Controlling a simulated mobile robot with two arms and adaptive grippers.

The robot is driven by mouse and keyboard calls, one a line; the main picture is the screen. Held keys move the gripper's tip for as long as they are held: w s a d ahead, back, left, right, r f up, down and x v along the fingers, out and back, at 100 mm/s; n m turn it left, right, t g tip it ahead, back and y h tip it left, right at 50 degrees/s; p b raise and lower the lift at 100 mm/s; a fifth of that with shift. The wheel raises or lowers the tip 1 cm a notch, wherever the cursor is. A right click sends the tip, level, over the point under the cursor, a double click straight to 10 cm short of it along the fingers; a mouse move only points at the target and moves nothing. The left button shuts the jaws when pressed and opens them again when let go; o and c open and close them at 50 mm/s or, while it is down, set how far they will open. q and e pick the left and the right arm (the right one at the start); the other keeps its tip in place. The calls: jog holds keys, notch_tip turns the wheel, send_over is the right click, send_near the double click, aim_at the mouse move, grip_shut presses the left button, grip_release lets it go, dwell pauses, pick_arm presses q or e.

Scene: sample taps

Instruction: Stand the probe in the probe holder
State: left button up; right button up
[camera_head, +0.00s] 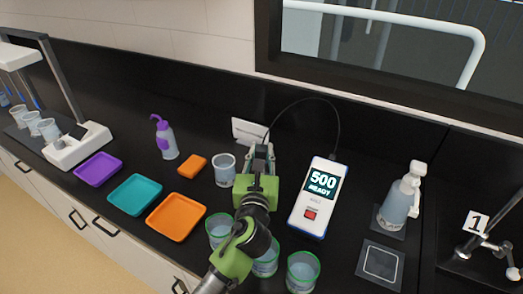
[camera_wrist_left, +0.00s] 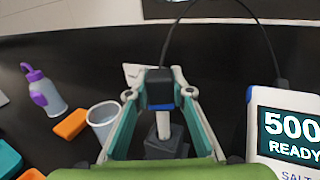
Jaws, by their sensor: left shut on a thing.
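My left gripper (camera_head: 262,152) reaches in from the bottom and is shut on the probe, between its two fingers in the left wrist view (camera_wrist_left: 160,95). The probe (camera_wrist_left: 159,88) has a dark head, a blue band and a pale shaft pointing down; it looks roughly upright. A dark grey block that looks like the probe holder (camera_wrist_left: 166,148) is directly below the shaft. The shaft's lower end meets the block in the picture; I cannot tell whether it is inside. In the head view the gripper hides most of both. My right gripper is not in view.
The meter (camera_head: 318,195) reads "500 READY"; a black cable (camera_head: 337,125) arcs from it to the probe. A clear cup (camera_head: 225,170) stands close left of the gripper. Green-rimmed cups (camera_head: 303,272) stand in front, and a wash bottle (camera_head: 164,138) farther left.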

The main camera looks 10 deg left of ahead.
pick_arm(q)
jog(key=shift+f+b, duration=0.65)
jog(key=shift+f, duration=0.6)
jog(key=o, duration=1.8)
jog(key=shift+c, duration=0.2)
jog(key=shift+s, duration=0.1)
jog(key=shift+s+r+p, duration=0.25)
jog(key=shift+s+p, duration=0.45)
jog(key=shift+s, duration=0.25)
jog(key=s, duration=0.1)
jog(key=s+p, duration=0.1)
jog(key=s, duration=0.2)
jog(key=shift+d+r+p, duration=0.15)
jog(key=shift+r+p, duration=0.1)
jog(key=shift+p, duration=0.1)
